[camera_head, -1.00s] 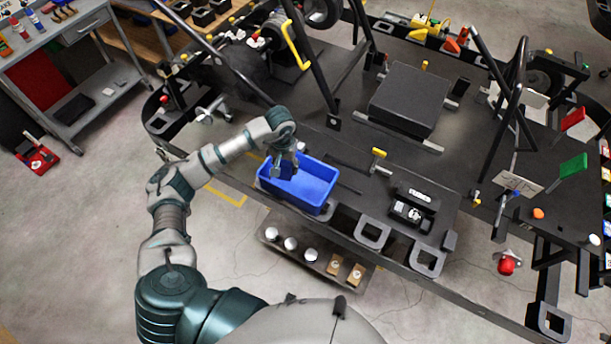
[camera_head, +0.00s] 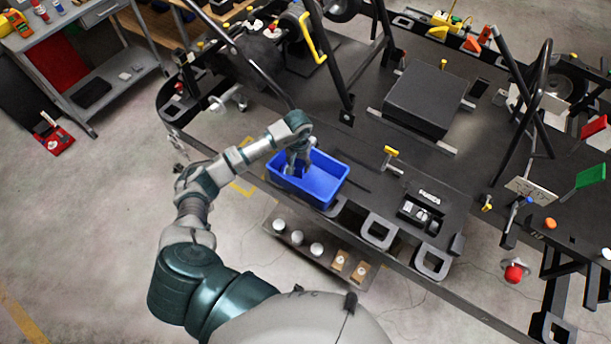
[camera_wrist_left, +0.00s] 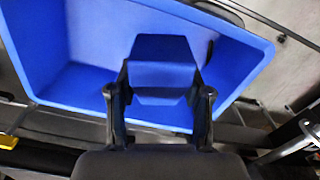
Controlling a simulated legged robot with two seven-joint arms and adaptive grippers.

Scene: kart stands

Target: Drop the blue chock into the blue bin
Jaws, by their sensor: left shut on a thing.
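The blue bin (camera_head: 328,190) sits on the kart's black deck, open upward. It also fills much of the left wrist view (camera_wrist_left: 85,88). My left gripper (camera_head: 295,166) is at the bin's left end, over or just inside its opening. In the left wrist view, its two dark fingers (camera_wrist_left: 159,94) are shut on the blue chock (camera_wrist_left: 163,50), one on each side. The chock shows against the bin's interior; I cannot tell whether it touches the floor or wall. In the head view the gripper mostly hides the chock. My right gripper is not in view.
A black raised box (camera_head: 425,98) stands on the deck behind the bin. A yellow-topped handle (camera_head: 391,152) rises right of the bin. Black roll bars (camera_head: 330,60) stand behind it. A low shelf with silver cups and small boxes (camera_head: 318,250) lies in front, below.

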